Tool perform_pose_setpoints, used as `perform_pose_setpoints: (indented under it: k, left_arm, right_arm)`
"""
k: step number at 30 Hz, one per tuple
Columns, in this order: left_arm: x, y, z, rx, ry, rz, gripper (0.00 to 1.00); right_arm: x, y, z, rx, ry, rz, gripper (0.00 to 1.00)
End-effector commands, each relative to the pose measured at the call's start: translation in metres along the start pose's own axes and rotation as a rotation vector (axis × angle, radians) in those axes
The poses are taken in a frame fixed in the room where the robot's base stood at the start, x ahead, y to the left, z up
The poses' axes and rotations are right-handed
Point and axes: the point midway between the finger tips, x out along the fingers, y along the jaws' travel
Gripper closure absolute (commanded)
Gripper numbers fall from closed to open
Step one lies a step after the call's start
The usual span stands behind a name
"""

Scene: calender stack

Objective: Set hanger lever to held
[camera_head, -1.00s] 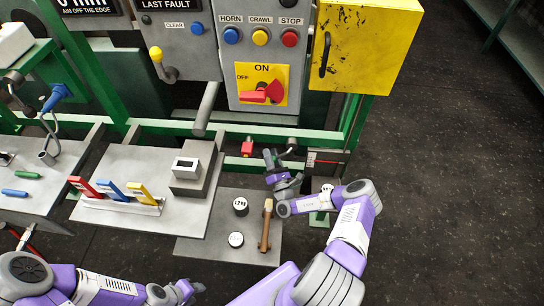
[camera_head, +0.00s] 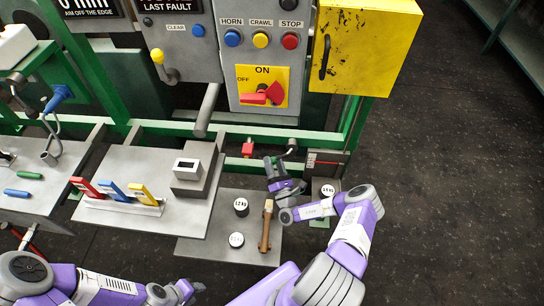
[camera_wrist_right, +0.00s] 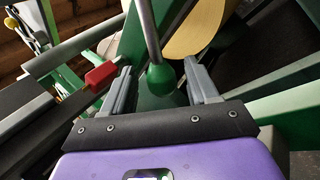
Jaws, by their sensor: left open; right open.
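A grey rod with a green ball (camera_wrist_right: 162,78) at its near end shows in the right wrist view; it looks like the hanger lever, though no label confirms this. My right gripper (camera_head: 272,164) is open at the frame's lower rail. In the right wrist view its two fingers (camera_wrist_right: 161,72) stand on either side of the green ball, with gaps visible, so it is not gripped. My left gripper (camera_head: 190,289) is open, low at the left, away from the rail.
A red block (camera_head: 248,148) sits on the rail just left of my right gripper and shows in the wrist view (camera_wrist_right: 100,75). A yellow box (camera_head: 375,45) hangs above right.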

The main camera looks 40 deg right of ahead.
Motion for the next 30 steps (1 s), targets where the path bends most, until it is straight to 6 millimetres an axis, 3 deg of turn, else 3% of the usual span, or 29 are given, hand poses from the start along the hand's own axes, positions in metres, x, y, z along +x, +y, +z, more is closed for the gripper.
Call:
perform_pose_setpoints:
  k: [3, 9, 30]
  left_arm:
    - [-0.006, 0.002, 0.0, 0.0, 0.0, 0.0, 0.57]
    - [-0.009, 0.003, 0.0, 0.0, 0.0, 0.0, 0.57]
    - [-0.009, 0.003, 0.0, 0.0, 0.0, 0.0, 0.57]
  right_arm:
    - [-0.022, 0.0, 0.001, 0.001, 0.001, -0.003, 0.41]
    - [-0.044, 0.0, 0.001, 0.001, -0.001, -0.001, 0.41]
    - [-0.048, 0.0, 0.001, 0.0, -0.001, 0.0, 0.41]
